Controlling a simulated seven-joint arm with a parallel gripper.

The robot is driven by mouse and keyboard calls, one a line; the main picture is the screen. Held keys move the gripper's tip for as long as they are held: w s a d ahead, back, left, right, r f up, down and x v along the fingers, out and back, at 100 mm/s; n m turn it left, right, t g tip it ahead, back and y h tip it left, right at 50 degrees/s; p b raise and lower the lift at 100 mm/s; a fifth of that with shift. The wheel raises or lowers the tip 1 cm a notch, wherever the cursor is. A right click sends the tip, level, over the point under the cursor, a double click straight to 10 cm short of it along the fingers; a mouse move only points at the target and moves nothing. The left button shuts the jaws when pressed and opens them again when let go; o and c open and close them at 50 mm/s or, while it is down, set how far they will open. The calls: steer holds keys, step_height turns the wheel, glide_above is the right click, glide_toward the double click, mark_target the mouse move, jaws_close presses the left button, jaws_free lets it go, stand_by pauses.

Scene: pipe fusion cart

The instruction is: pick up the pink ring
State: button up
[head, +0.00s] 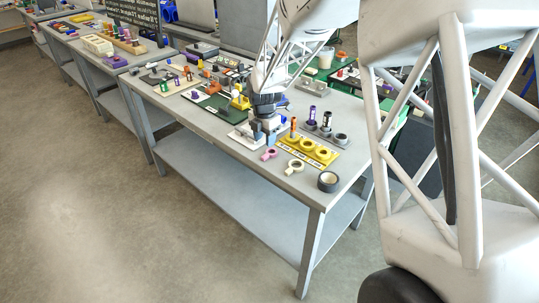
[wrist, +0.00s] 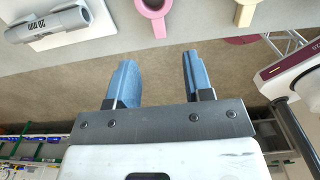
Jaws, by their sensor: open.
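The pink ring (head: 269,154) lies near the front edge of the grey table (head: 210,125) in the head view. In the wrist view the pink ring (wrist: 159,26) shows at the top edge, its short tab pointing toward my gripper; its far part is cut off by the frame. My gripper (head: 268,136) is over the table's front edge, close to the ring in the head view. In the wrist view my gripper (wrist: 157,60) has its two blue fingers apart with nothing between them. The ring lies beyond the fingertips, roughly in line with the gap.
A cream ring (head: 293,167) lies right of the pink one, and a black roll (head: 328,181) farther right. A yellow holder (head: 323,154) with round seats stands behind them. A grey pipe marked 20 mm (wrist: 48,25) rests on a white plate. The floor in front is clear.

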mark_target(264, 156)
steer(key=shift+f, duration=1.2)
steer(key=shift+a+f, duration=0.15)
steer(key=shift+f, duration=2.45)
jaws_close()
steer(key=shift+r, duration=0.1)
